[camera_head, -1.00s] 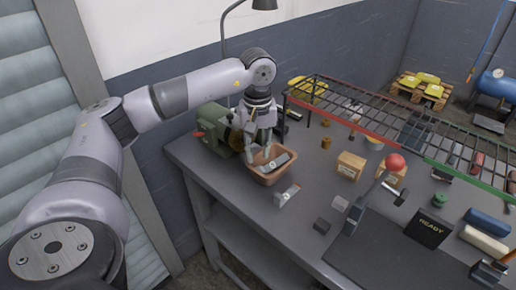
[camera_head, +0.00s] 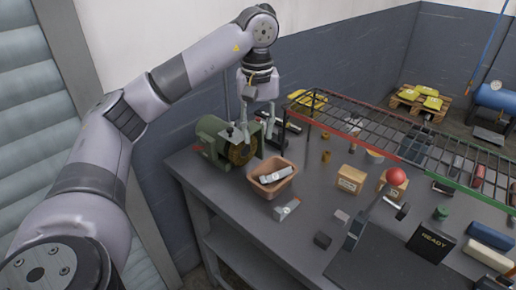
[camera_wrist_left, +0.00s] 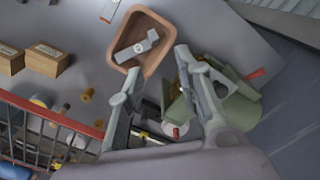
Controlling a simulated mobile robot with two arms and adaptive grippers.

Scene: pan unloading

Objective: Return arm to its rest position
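My left gripper (camera_head: 252,132) hangs fingers down, above and behind a brown pan (camera_head: 257,188) on the bench. Its fingers are apart with nothing between them; it is open. In the left wrist view the open fingers (camera_wrist_left: 158,64) frame the bench, and the pan (camera_wrist_left: 122,58) lies beyond their tips. A grey metal part (camera_head: 275,174) lies in the pan; it also shows in the left wrist view (camera_wrist_left: 138,46). My left arm (camera_head: 188,70) is bent, with its wrist raised. My right gripper is not in view.
A green machine (camera_head: 213,142) stands close to the left gripper. A wire rack (camera_head: 400,138) runs along the back of the bench. Another grey part (camera_head: 287,209) lies before the pan. A red-knobbed lever (camera_head: 396,177), small boxes (camera_head: 351,179) and a READY sign (camera_head: 432,243) stand to the right.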

